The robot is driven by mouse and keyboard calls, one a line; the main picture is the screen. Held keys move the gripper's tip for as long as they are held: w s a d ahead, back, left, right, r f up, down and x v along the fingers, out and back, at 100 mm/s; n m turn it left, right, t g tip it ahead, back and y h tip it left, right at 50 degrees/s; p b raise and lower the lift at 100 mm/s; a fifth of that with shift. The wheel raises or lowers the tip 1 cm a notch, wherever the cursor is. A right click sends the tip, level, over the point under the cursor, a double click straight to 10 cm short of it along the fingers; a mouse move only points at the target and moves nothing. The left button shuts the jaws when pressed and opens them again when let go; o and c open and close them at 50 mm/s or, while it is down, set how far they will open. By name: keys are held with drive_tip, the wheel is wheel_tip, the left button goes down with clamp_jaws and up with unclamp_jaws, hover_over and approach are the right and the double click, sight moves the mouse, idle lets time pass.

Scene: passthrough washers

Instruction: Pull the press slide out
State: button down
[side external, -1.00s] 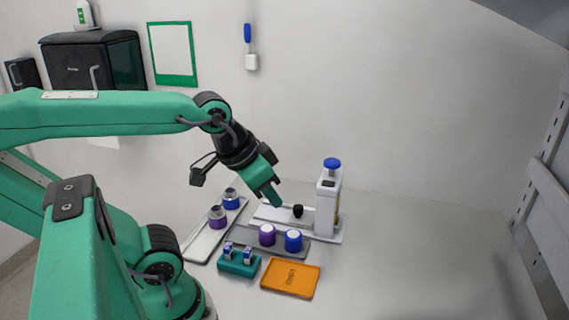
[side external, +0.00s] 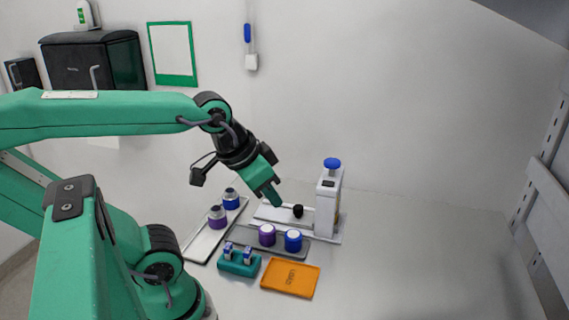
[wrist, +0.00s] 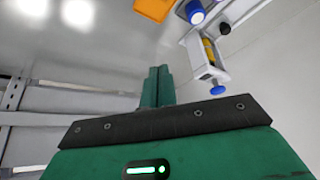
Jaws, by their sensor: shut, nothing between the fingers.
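The press (side external: 327,205) is a white upright body with a blue knob on top, standing on a white base at the back of the table. It also shows in the wrist view (wrist: 205,55), at the upper right. Its slide (side external: 272,213) is a pale plate reaching left from the body, with a black knob (side external: 298,211) on it. The black knob also shows in the wrist view (wrist: 225,28). My gripper (side external: 276,201) is shut and empty, in the air above the slide's left part, left of the black knob. Its fingers (wrist: 158,85) are together in the wrist view.
A grey tray (side external: 267,247) holds a purple and a blue jar in front of the press. A pale tray (side external: 203,245) with two jars lies left. A teal rack (side external: 238,267) and an orange tray (side external: 290,279) stand in front. The table's right is clear.

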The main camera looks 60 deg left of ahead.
drive_tip(key=c, duration=2.2)
unclamp_jaws()
drive_tip(key=c, duration=1.4)
unclamp_jaws()
drive_tip(key=shift+r, duration=0.2)
drive_tip(key=shift+c, duration=0.2)
drive_tip(key=o, duration=0.3)
drive_tip(key=shift+r, duration=0.3)
drive_tip(key=shift+o, duration=0.2)
wheel_tip(320, 180, up, 4)
drive_tip(key=g, duration=0.6)
hover_over(298, 207)
wheel_tip(298, 207, down, 19)
drive_tip(key=shift+r, duration=0.15)
drive_tip(key=shift+f, duration=3.9)
